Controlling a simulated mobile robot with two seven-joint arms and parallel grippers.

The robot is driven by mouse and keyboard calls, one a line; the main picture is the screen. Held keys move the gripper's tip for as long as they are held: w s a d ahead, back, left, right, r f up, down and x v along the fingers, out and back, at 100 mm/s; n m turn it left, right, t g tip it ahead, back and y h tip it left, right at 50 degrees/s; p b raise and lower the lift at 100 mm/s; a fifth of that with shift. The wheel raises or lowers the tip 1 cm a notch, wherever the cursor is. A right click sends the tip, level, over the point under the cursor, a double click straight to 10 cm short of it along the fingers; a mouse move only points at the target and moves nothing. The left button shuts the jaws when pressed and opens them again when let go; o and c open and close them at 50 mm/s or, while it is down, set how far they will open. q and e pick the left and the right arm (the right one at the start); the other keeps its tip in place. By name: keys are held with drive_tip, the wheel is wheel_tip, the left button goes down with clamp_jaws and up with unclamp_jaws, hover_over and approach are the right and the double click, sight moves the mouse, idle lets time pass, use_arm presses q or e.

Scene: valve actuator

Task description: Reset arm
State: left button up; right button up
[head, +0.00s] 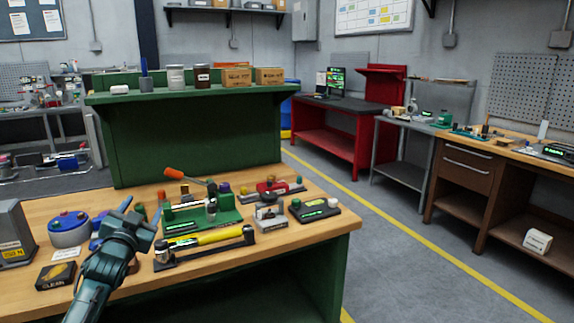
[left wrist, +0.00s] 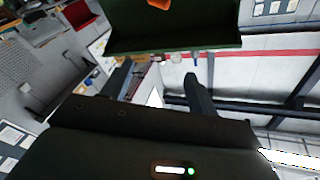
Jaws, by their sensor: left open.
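My left gripper (head: 138,213) is raised over the left part of the wooden workbench (head: 330,225), with its arm coming in from the bottom left. It is open with nothing visible between its fingers. The left wrist view also shows the spread fingers of my left gripper (left wrist: 160,85), with the room tilted behind them. A green fixture (head: 222,217) stands on the bench to the right of the gripper, and a yellow-handled tool (head: 215,237) lies in front of it. The gripper appears apart from both. My right gripper is not in view.
A blue-and-grey round device (head: 68,232), a grey box (head: 12,235) and a dark "CLEAN" box (head: 56,276) are left of my arm. An orange-handled tool (head: 175,174) lies behind the fixture. A green shelf (head: 200,95) rises behind the bench.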

use_arm(q)
drive_tip(key=s+d+f+g+h, duration=0.1)
drive_tip(key=s+d+f+g, duration=0.15)
drive_tip(key=s+f, duration=0.35)
drive_tip(key=s+d+f+n+g+h, duration=0.1)
drive_tip(key=s+d+f, duration=0.3)
drive_tip(key=f, duration=0.5)
drive_tip(key=s+d+f+g, duration=0.2)
drive_tip(key=s+d+f, duration=0.2)
drive_tip(key=f, duration=0.3)
drive_tip(key=s+d+f+g+h, duration=0.1)
drive_tip(key=s+d+f, duration=0.1)
drive_tip(key=s, duration=0.6)
drive_tip(key=s+d+f+g+h, duration=0.1)
drive_tip(key=s+d+f, duration=0.2)
drive_tip(key=s, duration=0.6)
drive_tip(key=s+d+f+g, duration=0.1)
drive_tip(key=s+d+f, duration=0.2)
drive_tip(key=s+d, duration=0.2)
drive_tip(key=s, duration=0.3)
drive_tip(key=shift+s+n+h, duration=0.3)
drive_tip(key=shift+n+h, duration=0.1)
